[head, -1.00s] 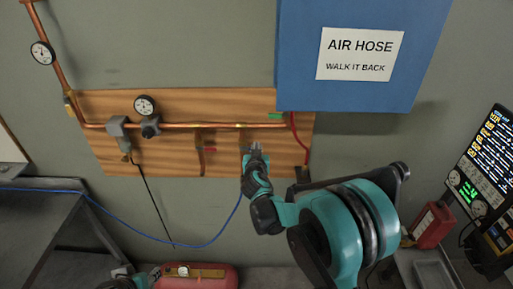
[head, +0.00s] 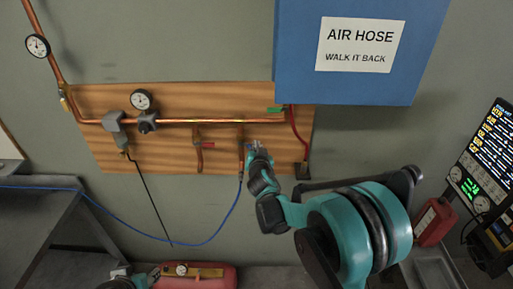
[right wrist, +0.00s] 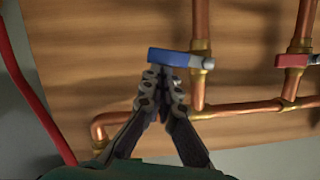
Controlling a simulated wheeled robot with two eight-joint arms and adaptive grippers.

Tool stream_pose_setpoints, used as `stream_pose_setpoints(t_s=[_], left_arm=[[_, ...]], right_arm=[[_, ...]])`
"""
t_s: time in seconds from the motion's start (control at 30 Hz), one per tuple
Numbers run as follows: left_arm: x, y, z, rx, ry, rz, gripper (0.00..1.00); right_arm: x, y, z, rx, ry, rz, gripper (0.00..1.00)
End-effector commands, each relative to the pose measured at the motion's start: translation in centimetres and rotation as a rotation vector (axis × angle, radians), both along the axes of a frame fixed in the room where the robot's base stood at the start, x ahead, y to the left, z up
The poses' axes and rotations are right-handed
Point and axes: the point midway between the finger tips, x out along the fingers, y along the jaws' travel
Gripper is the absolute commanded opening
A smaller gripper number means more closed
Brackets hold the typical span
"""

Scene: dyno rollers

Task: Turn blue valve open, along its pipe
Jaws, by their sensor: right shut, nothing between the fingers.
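The blue valve handle (right wrist: 168,57) shows in the right wrist view. It sticks out sideways from its copper branch pipe (right wrist: 200,32), across the pipe. In the head view only a small bit of blue (head: 249,147) shows beside the branch pipe (head: 240,150). My right gripper (head: 257,147) is just right of that pipe. In the right wrist view its fingertips (right wrist: 162,80) are together and empty, right at the handle's edge; I cannot tell whether they touch it. Part of my left arm shows at the lower left edge of the head view; its fingers are not clear.
A red valve (head: 207,145) sits on the neighbouring branch to the left. A red hose (head: 296,135) runs down at the right of the wooden board (head: 170,165). A blue box (head: 360,90) juts out above. A blue hose (head: 222,222) hangs below the blue valve's branch.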

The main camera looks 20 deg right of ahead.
Motion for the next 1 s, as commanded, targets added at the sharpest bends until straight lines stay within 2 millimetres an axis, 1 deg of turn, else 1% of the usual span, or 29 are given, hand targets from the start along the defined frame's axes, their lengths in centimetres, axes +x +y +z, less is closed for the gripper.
stream_pose_setpoints(t_s=[0.03,0.2,0.7,1.0], left_arm=[[0.0,0.0,-0.9,0.000,0.000,0.000,0.40],[0.0,0.0,-2.6,0.000,0.000,0.000,0.40],[0.0,0.0,-7.4,0.000,0.000,0.000,0.40],[0.0,0.0,-10.0,0.000,0.000,0.000,0.40]], right_arm=[[0.0,-0.1,-0.7,0.036,-0.010,-0.001,0.00],[0.0,0.0,-1.8,0.192,-0.055,-0.001,0.00],[0.2,0.6,-4.7,0.650,-0.186,0.000,0.00],[0.3,1.0,-6.2,0.919,-0.265,0.001,0.00]])
